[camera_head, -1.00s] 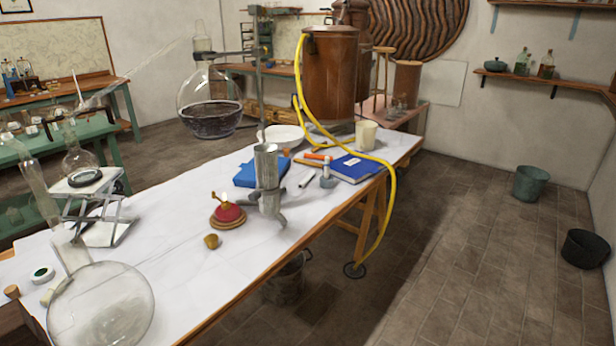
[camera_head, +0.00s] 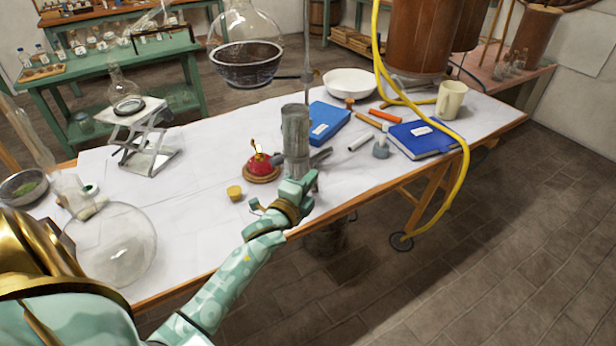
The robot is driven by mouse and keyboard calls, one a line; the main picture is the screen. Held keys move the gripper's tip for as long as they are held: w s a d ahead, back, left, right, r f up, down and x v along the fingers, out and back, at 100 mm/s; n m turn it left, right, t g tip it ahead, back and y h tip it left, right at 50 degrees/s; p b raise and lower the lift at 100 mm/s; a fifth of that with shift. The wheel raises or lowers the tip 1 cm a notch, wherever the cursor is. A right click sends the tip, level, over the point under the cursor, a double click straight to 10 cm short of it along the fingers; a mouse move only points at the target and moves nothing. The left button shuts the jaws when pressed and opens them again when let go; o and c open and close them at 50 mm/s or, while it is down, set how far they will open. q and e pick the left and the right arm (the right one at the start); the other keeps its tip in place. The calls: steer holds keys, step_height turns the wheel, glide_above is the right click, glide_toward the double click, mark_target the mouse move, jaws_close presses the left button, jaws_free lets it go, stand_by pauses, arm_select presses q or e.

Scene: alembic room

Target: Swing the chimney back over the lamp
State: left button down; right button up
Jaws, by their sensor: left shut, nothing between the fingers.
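The grey metal chimney (camera_head: 296,138) stands upright just right of the lamp, not over it. The lamp (camera_head: 260,166) is a small red body on a round brown base, with a pale yellowish tip on top. My left gripper (camera_head: 306,183) is shut and empty at the foot of the chimney, on its near side. It hides the chimney's lower end, and I cannot tell whether they touch. My right gripper is not in view.
A yellow cap (camera_head: 235,193) lies near the lamp. Blue books (camera_head: 424,139), a mug (camera_head: 451,100) and a yellow hose (camera_head: 463,165) are at right. A round flask (camera_head: 113,246) lies at left. White table surface is free left of the lamp.

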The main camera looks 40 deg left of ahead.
arm_select(q)
steer(key=w+a+b, duration=0.2)
steer(key=w+a, duration=0.2)
steer(key=w, duration=0.2)
steer(key=shift+w+a+f, duration=0.15)
steer(key=shift+w+a, duration=0.05)
steer(key=shift+a, duration=0.1)
steer(key=shift+s, duration=0.1)
